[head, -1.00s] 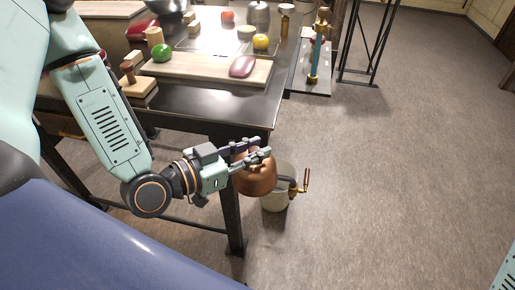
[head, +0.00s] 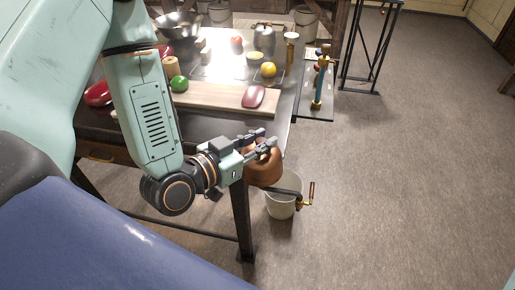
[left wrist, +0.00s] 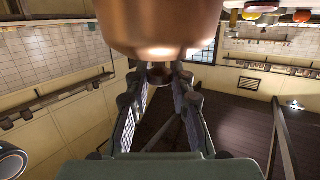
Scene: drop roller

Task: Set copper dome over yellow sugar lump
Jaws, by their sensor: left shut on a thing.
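My left gripper (head: 264,143) is shut on the copper dome (head: 265,170) by its top and holds it in the air. In the head view the dome shows just in front of the table's near right corner, above a pale bucket. In the left wrist view the dome (left wrist: 165,25) fills the top middle, with the finger linkages (left wrist: 160,76) reaching to it. I cannot surely pick out a yellow sugar lump. A round yellow thing (head: 268,70) and a flat pale yellow piece (head: 254,56) are on the table. My right gripper is not in view.
Floor to the right is open.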

